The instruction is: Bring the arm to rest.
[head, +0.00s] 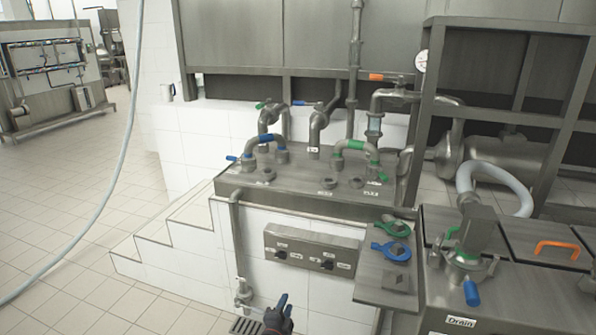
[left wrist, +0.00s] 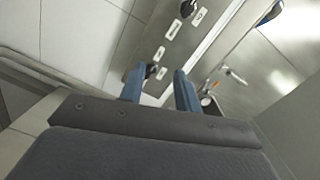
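My left gripper (head: 281,304) shows at the bottom edge of the head view, low in front of the white tiled block. Its blue fingers also show in the left wrist view (left wrist: 159,71), spread apart with nothing held between them. A steel control panel (head: 312,237) with black knobs and small labels is on the tiled wall above the gripper. In the left wrist view the panel (left wrist: 205,31) lies beyond the fingertips, and one black knob shows in the gap. I cannot tell the exact distance. My right gripper is not in view.
A pipe with a small tap (head: 242,290) stands left of my gripper, above a floor drain grate (head: 246,326). A steel shelf (head: 384,291) with green and blue clamps juts out to the right. A hose (head: 105,190) hangs at left. The tiled floor at left is mostly clear.

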